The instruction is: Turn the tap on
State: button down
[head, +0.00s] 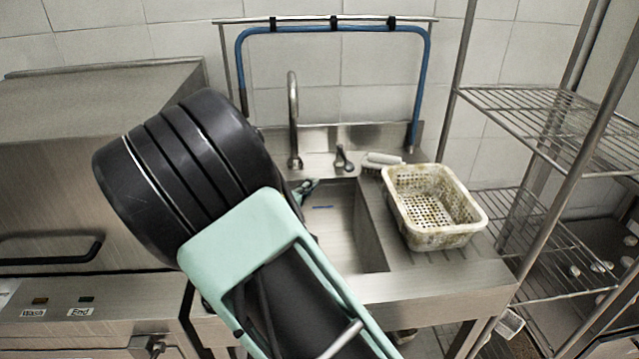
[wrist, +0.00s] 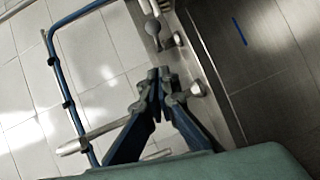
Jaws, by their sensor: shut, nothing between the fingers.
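The tap's tall curved metal spout (head: 293,115) rises behind the sink (head: 345,240). Its dark lever handle (head: 343,158) stands on the ledge to the right of the spout, and the lever also shows near the top of the wrist view (wrist: 153,30). My gripper (wrist: 157,76) is shut and empty, with its fingertips together. In the wrist view the fingers overlap the spout's line near its base (wrist: 195,90), below the lever; I cannot tell whether they touch the spout. In the head view my arm hides most of the gripper.
A dirty white perforated basket (head: 435,205) sits on the drainboard right of the sink, with a pale brush (head: 382,160) beside it. A blue hose (head: 335,30) arches behind. A wire rack (head: 550,120) stands at right, a steel machine (head: 60,150) at left.

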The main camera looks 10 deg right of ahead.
aim_at(345, 167)
jog(key=w+d+f+b, duration=0.2)
jog(key=w+d, duration=0.6)
jog(key=shift+w, duration=0.3)
jog(key=shift+d+r, duration=0.1)
jog(key=shift+d, duration=0.05)
jog(key=shift+s+d, duration=0.1)
jog(key=shift+d, duration=0.25)
